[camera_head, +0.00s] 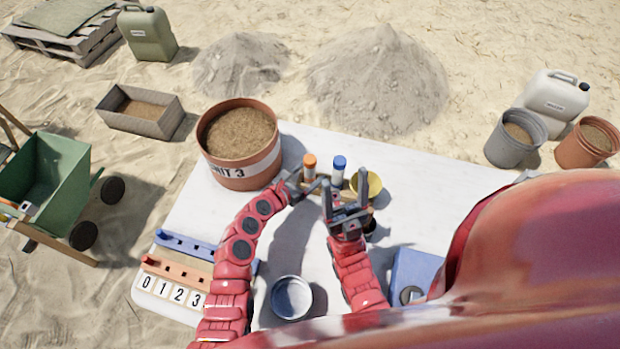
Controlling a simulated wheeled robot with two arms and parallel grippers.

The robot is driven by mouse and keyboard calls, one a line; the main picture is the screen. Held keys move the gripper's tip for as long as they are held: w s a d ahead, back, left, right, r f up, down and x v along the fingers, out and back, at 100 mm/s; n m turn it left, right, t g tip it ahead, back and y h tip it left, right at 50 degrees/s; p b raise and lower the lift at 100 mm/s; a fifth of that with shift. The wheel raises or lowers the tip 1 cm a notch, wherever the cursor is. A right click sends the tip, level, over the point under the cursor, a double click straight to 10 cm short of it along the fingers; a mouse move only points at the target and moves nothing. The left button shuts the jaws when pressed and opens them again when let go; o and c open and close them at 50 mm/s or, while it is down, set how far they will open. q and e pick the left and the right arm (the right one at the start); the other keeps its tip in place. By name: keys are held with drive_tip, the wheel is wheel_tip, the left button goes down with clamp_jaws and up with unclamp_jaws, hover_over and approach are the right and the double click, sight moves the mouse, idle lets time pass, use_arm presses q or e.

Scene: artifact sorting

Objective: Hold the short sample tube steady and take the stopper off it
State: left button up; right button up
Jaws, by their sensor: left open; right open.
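Two upright tubes stand near the middle of the white table, one with an orange stopper (309,160) and one with a blue stopper (339,163). I cannot tell which tube is the shorter; their lower parts are partly hidden by my grippers. My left gripper (309,184) is open, low beside the orange-stoppered tube; whether it touches the tube is unclear. My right gripper (345,186) is open, fingers pointing away from me, in front of the blue-stoppered tube and apart from its stopper as far as I can see.
A large terracotta pot of sand (243,172) stands left of the tubes. A yellow bowl (374,183) is close on the right. A grey bowl (291,298), a blue box (415,268) and numbered racks (180,275) lie nearer me. The table's right part (440,190) is clear.

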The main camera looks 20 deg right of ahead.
sight(310, 158)
use_arm(q)
drive_tip(key=shift+w+d+f, duration=0.2)
drive_tip(key=shift+w+d, duration=0.05)
drive_tip(key=shift+d, duration=0.1)
drive_tip(key=shift+r, duration=0.1)
drive_tip(key=shift+c, duration=0.3)
clamp_jaws()
wheel_tip(310, 158, up, 10)
drive_tip(key=shift+p, duration=0.35)
